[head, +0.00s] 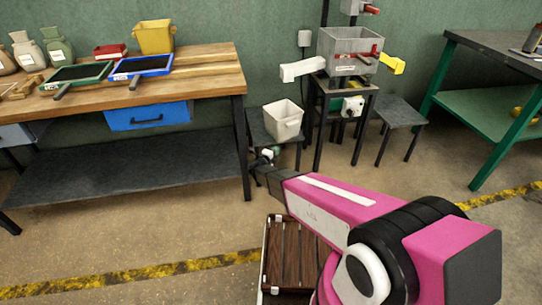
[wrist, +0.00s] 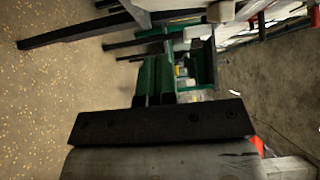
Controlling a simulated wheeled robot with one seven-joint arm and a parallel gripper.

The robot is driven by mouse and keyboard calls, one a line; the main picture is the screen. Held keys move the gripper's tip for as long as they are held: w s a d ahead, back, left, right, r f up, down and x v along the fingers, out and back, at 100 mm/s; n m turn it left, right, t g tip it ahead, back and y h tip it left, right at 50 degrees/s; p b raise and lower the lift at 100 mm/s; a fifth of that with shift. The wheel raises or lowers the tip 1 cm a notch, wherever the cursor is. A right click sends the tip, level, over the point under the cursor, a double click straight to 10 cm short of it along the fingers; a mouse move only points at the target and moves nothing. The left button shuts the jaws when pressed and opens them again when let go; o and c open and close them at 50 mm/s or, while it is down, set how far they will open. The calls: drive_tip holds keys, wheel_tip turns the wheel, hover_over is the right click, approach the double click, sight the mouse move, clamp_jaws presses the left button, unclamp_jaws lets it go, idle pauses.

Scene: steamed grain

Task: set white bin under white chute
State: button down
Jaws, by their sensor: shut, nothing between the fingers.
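The white bin (head: 284,121) stands upright on a low dark stool (head: 262,133) by the wall. The white chute (head: 301,69) sticks out to the left from the grey hopper (head: 350,52), and its mouth is above the bin in the head view. My gripper (head: 266,156) is low, in front of the stool, below the bin in the picture and apart from it. Its fingers are small and partly hidden by my arm there. A pale shape at the top edge there is too cropped to identify.
A yellow chute (head: 391,64) points right from the hopper, above a second stool (head: 400,113). The wooden workbench (head: 205,65) stands left, its leg near my gripper. A green table (head: 490,103) stands right.

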sight(277, 138)
drive_tip(key=shift+w+d, duration=0.2)
drive_tip(key=shift+w, duration=3.1)
drive_tip(key=w, duration=0.1)
drive_tip(key=w+a, duration=0.1)
drive_tip(key=w, duration=0.1)
drive_tip(key=shift+w, duration=0.15)
drive_tip(key=shift+s+d, duration=0.1)
drive_tip(key=shift+s, duration=0.1)
